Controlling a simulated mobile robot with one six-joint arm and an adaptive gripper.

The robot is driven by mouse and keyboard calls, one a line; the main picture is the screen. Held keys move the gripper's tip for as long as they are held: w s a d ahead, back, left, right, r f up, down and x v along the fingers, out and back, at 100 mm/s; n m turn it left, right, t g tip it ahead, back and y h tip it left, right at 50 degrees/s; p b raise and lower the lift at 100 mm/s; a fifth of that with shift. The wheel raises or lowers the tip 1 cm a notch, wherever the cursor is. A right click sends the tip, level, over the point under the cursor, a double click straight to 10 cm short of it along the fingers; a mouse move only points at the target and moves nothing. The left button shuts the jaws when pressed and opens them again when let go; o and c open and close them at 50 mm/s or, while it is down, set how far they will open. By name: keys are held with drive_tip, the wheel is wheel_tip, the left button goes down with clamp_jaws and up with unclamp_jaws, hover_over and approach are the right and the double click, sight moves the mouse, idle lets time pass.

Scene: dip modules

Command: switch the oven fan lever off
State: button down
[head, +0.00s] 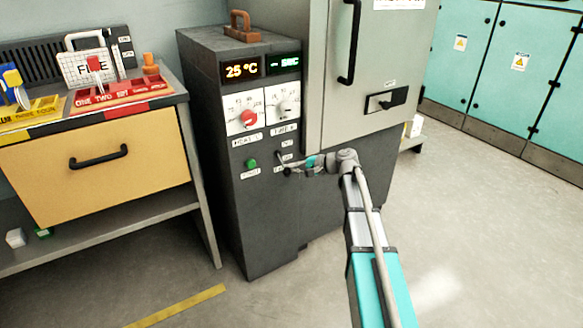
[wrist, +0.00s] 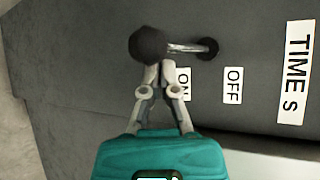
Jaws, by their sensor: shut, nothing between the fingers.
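The oven fan lever is a metal rod with a black ball knob (wrist: 148,45). In the wrist view it points left from its pivot on the dark panel, past the ON label (wrist: 183,84) and away from the OFF label (wrist: 232,85). My gripper (wrist: 155,72) has its fingertips together just below the knob, overlapping its lower edge in the picture; I cannot tell whether they touch it.
The cabinet also has a red knob (head: 248,118), a white knob (head: 284,108) and a green button (head: 252,163). A grey oven door (head: 375,60) with a black handle is to the right. A workbench with a yellow drawer (head: 95,165) stands left. The floor at right is open.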

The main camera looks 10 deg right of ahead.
drive_tip(key=shift+s+d+r+g+h+p, duration=0.15)
drive_tip(key=shift+r+g+h+p, duration=0.15)
drive_tip(key=shift+p, duration=0.4)
drive_tip(key=shift+d+r+m+p, duration=0.2)
drive_tip(key=shift+m+p, duration=0.1)
drive_tip(key=shift+p, duration=0.3)
drive_tip(key=shift+a, duration=0.1)
drive_tip(key=shift+s+a+g, duration=0.1)
drive_tip(key=shift+a+g, duration=0.2)
drive_tip(key=shift+a, duration=0.1)
drive_tip(key=shift+s+r, duration=0.1)
drive_tip(key=shift+r, duration=0.05)
idle(0.5)
drive_tip(key=shift+r+p, duration=0.65)
drive_tip(key=shift+p, duration=0.2)
drive_tip(key=shift+d, duration=0.15)
